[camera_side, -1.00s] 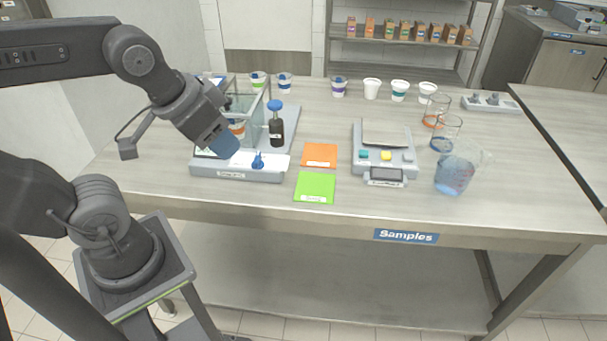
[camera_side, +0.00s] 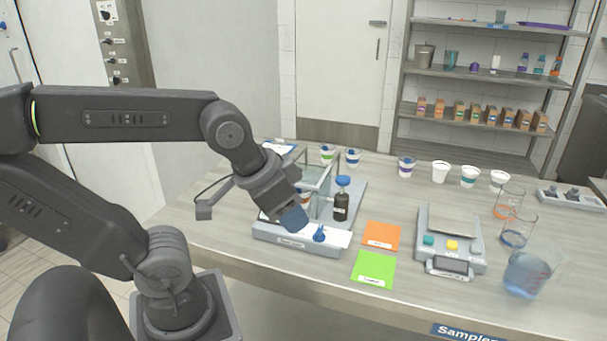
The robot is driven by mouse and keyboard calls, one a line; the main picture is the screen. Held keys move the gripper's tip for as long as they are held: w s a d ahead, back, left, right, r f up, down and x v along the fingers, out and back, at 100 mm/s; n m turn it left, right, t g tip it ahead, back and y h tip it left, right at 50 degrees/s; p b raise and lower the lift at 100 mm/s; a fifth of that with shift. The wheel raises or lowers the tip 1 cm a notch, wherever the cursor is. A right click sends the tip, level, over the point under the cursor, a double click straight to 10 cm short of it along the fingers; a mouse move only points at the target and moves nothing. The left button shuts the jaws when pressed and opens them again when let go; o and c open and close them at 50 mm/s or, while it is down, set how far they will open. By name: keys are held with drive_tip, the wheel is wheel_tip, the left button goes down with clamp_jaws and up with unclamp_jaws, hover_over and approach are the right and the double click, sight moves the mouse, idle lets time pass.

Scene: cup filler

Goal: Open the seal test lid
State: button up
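The seal test device stands at the middle of the table, with a pale grey base (camera_side: 290,246) and a clear box-shaped chamber (camera_side: 318,172). Part of a cup (camera_side: 305,199) shows through the chamber's clear wall. I cannot clearly make out the lid, or whether it is open or shut. A blue knob (camera_side: 319,234) sits on the white front strip of the base. My gripper (camera_side: 294,221) points down over the front left of the device, left of the knob, and hides part of the chamber. Its blue-grey fingers are too small and side-on to show a gap or any contact.
A dark bottle with a blue cap (camera_side: 341,200) stands close right of the chamber. Orange (camera_side: 382,233) and green (camera_side: 373,266) cards lie to the right, then a scale (camera_side: 450,235) and beakers (camera_side: 522,273). Several cups (camera_side: 440,171) line the back.

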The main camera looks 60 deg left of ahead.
drive_tip(key=shift+o, duration=0.8)
drive_tip(key=shift+w+a+r, duration=0.15)
drive_tip(key=shift+o, duration=0.8)
drive_tip(key=w+a+r+g, duration=0.1)
drive_tip(key=w+a+r, duration=0.2)
drive_tip(key=w+a, duration=0.2)
drive_tip(key=shift+w+r+y, duration=0.15)
drive_tip(key=shift+w+y, duration=0.15)
drive_tip(key=shift+y, duration=0.1)
drive_tip(key=w+a+g, duration=0.2)
drive_tip(key=w+a, duration=0.2)
drive_tip(key=a, duration=0.8)
drive_tip(key=w+a+g, duration=0.3)
drive_tip(key=w+a, duration=0.2)
drive_tip(key=a, duration=0.8)
drive_tip(key=shift+h, duration=0.4)
drive_tip(key=f, duration=1.3)
drive_tip(key=shift+s+d+f, duration=0.2)
drive_tip(key=shift+f, duration=0.05)
clamp_jaws()
